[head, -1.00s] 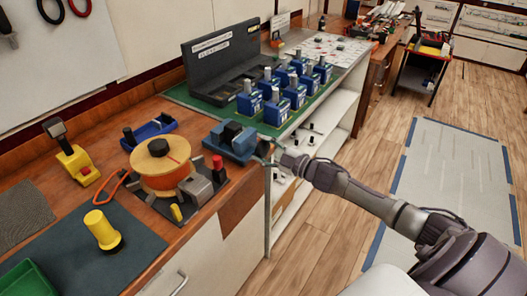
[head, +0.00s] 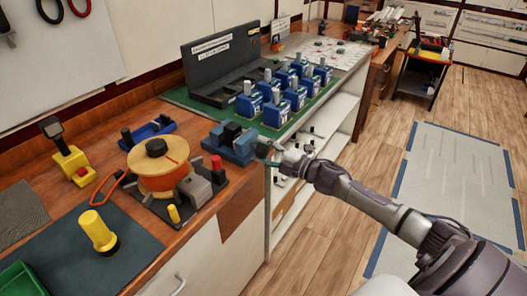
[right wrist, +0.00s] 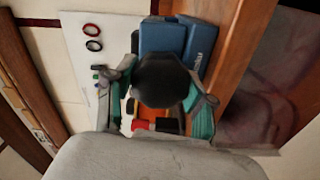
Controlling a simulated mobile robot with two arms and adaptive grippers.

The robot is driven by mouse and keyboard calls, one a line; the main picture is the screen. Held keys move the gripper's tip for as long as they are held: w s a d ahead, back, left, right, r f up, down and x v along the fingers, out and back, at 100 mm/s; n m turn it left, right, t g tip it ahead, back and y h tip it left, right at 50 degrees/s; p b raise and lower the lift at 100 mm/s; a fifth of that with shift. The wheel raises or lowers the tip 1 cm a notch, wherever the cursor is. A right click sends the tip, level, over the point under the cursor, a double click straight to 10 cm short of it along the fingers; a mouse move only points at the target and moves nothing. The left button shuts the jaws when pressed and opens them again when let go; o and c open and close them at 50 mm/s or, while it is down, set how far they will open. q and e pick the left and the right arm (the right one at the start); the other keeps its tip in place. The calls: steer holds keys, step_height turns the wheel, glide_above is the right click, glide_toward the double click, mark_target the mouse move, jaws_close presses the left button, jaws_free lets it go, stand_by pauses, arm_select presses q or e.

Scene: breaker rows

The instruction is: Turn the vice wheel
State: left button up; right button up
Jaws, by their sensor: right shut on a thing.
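The blue vice (head: 240,150) with dark jaws stands at the right edge of the wooden workbench. Its dark round wheel (right wrist: 163,80) shows in the right wrist view, in front of the blue vice body (right wrist: 163,37). My right gripper (head: 266,154) reaches in from the right at the vice's near right side. In the right wrist view its teal-padded fingers (right wrist: 163,92) stand on both sides of the wheel and are shut on it. In the head view the wheel is mostly hidden by the gripper. My left gripper is not in view.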

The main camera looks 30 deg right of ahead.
stand_by(0.3)
steer(key=o, duration=1.2)
steer(key=shift+s, duration=0.1)
steer(key=v, duration=1.2)
steer(key=shift+d+f, duration=0.1)
steer(key=shift+f, duration=0.05)
